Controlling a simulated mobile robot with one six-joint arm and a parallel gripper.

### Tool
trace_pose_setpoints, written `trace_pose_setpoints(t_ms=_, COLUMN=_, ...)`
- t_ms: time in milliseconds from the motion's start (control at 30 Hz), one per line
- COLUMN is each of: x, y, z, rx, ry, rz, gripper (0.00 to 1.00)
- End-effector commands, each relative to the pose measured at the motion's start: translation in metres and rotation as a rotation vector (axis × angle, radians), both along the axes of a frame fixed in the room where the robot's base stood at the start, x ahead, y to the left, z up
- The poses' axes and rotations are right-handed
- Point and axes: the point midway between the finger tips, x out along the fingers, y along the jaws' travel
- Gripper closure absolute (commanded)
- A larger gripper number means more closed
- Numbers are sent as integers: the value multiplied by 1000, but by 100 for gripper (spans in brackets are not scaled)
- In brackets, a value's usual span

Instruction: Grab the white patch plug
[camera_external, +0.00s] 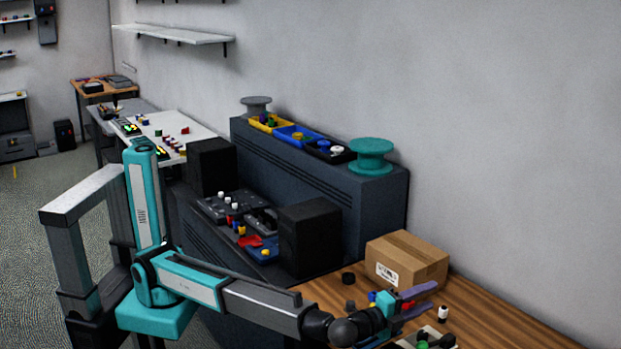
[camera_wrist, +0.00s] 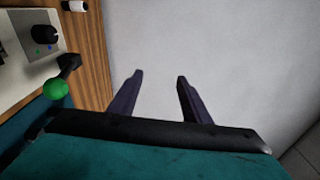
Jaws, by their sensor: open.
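A small white plug with a dark part (camera_external: 443,314) stands on the wooden table at the right, just beyond my gripper. A white cylinder (camera_wrist: 76,6) at the top left edge of the wrist view looks like the same plug, partly cut off. My gripper (camera_external: 424,296) is open, with two purple fingers pointing right above the table. In the wrist view my gripper (camera_wrist: 160,77) has nothing between its fingers but the plain wall behind. The plug lies off to the left of the fingers there, apart from them. Other white-topped pieces (camera_external: 222,196) stand on a dark panel farther back.
A cardboard box (camera_external: 408,262) stands close behind my gripper. A pale panel with a black knob (camera_wrist: 44,38) and a green-ended black piece (camera_wrist: 57,88) are at the wrist view's left. Small coloured pieces lie near my wrist. The wooden table (camera_external: 500,330) is bare at right.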

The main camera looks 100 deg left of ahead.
Motion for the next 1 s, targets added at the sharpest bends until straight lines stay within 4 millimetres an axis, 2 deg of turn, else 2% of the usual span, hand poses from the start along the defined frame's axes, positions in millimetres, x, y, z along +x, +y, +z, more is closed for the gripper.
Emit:
trace_pose_setpoints(t_ms=533, x=12, y=62, z=-65, rx=362, ry=572, rz=42, gripper=56)
trace_pose_setpoints(t_ms=1000, x=12, y=110, z=-122, rx=654, ry=1065, rz=-36, gripper=56)
